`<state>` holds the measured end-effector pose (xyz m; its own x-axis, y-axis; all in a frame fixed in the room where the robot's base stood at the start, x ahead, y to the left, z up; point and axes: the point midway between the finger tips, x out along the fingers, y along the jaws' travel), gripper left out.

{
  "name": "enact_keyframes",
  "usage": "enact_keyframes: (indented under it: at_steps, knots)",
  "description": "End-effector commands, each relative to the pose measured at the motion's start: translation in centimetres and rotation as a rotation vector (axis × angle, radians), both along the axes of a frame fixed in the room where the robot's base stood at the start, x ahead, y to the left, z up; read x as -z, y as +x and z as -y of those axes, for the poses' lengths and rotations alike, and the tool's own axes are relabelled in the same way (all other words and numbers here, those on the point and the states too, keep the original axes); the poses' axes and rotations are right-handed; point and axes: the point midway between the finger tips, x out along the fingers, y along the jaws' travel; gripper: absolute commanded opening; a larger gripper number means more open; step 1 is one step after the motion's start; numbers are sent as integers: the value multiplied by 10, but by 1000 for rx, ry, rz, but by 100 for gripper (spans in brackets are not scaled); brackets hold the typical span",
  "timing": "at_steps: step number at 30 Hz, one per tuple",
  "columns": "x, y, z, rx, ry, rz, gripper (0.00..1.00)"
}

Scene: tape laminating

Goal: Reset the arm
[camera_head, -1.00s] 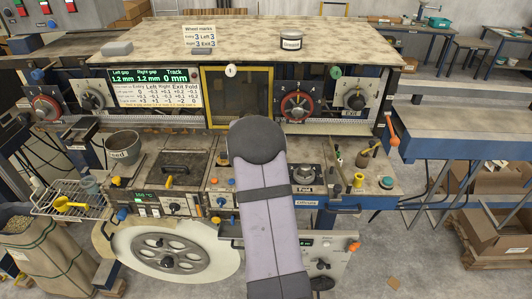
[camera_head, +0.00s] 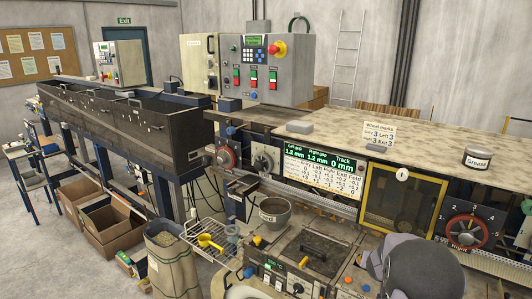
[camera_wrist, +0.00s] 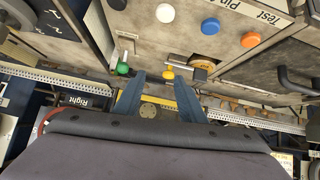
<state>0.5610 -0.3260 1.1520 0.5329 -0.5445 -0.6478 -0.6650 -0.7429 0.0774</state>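My gripper (camera_wrist: 160,98) shows in the wrist view as two blue-grey fingers set well apart, with nothing between them. Beyond them are a panel with white, blue and orange buttons (camera_wrist: 210,26), a green knob (camera_wrist: 123,68) and a yellow knob (camera_wrist: 168,75). In the head view my dark rounded arm link shows at the bottom right, in front of the laminating machine (camera_head: 334,248). The gripper's fingers are out of that view. The machine's green display (camera_head: 324,160) reads gaps of 1.2 mm and track 0 mm.
A control box (camera_head: 262,65) with a red stop button stands at the back. A long dark trough (camera_head: 150,120) runs left. A metal pot (camera_head: 274,212), a wire rack (camera_head: 207,236) and a grain sack (camera_head: 172,265) are at the front.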

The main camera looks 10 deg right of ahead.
Motion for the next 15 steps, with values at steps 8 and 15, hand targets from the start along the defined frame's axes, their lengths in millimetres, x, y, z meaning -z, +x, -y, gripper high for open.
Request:
enact_keyframes:
  at_steps: [8, 15]
  knots:
    - [23, -10, -176, -378, 227, -74, 37]
    - [61, -112, -296, -604, 392, -344, 37]
